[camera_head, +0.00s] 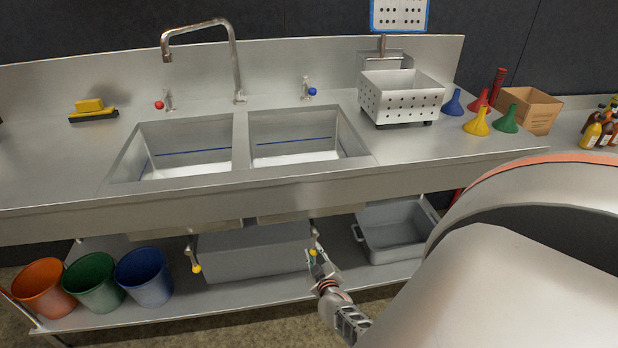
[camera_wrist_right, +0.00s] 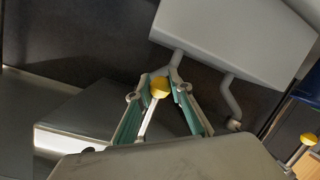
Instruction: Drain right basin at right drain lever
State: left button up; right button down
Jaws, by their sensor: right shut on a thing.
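The right basin (camera_head: 290,124) is the right one of two steel sink basins in the counter. A blue line runs along its inner wall and its bottom looks pale; I cannot tell how much liquid it holds. Below it, the right drain lever (camera_head: 313,252) has a yellow knob, which also shows in the right wrist view (camera_wrist_right: 160,87). My right gripper (camera_head: 317,261) reaches under the counter. Its teal-padded fingers (camera_wrist_right: 163,98) are shut on the right drain lever, close by the knob. My left gripper is not in view.
The left drain lever (camera_head: 196,268) hangs left of my gripper. Orange, green and blue buckets (camera_head: 146,277), a grey bin (camera_head: 255,252) and a grey tub (camera_head: 396,250) stand on the lower shelf. A perforated basket (camera_head: 400,100) and several funnels (camera_head: 505,119) stand on the counter.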

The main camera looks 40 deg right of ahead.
jog(key=shift+s+d+f, duration=0.1)
dwell(0.4)
jog(key=c, duration=1.8)
grip_release()
